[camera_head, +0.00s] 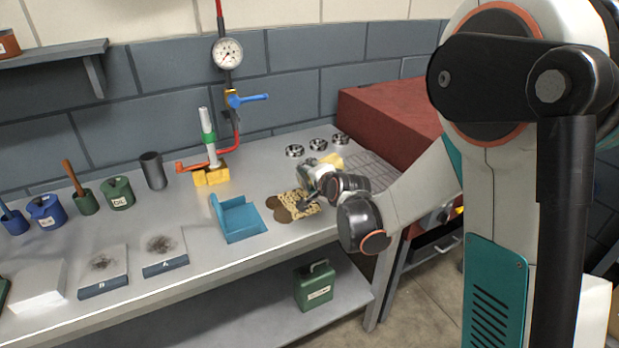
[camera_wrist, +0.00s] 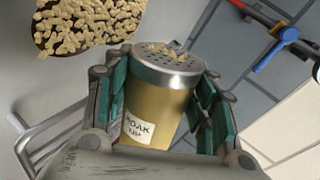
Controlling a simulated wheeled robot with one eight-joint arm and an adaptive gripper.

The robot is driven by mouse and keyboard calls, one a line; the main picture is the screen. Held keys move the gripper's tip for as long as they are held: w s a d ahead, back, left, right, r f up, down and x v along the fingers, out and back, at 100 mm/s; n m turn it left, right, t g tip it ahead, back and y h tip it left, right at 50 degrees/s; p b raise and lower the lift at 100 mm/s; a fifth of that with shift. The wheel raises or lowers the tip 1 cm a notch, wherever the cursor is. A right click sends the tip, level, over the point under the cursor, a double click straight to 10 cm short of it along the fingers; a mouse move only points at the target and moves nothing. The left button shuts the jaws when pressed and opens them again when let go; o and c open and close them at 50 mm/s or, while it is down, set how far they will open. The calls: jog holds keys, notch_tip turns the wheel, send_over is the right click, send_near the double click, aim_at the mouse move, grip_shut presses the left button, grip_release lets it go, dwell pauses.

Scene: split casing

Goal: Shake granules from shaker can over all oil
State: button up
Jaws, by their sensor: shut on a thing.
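A few granules lie on the lid. The dark brown oil patch (camera_head: 283,215) is on the bench, with tan granules (camera_head: 303,203) over part of it. Bare oil shows along its left side in the head view. The granules show thickly in the wrist view (camera_wrist: 95,22), with a little dark oil at their edge. In the head view my gripper (camera_head: 318,186) is just right of the patch.
A blue angled dustpan-like piece (camera_head: 240,218) stands left of the oil. Behind are several metal rings (camera_head: 294,151) and a valve stand (camera_head: 210,172). A red block (camera_head: 385,115) stands at the right. Cans (camera_head: 117,193) and pads (camera_head: 165,252) occupy the left.

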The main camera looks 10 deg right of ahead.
jog(key=shift+s, duration=0.15)
dwell(0.8)
jog(key=shift+s+d+b, duration=0.15)
jog(key=shift+s+b, duration=0.15)
jog(key=shift+s, duration=0.15)
jog(key=shift+w, duration=0.6)
jog(key=shift+s, duration=0.1)
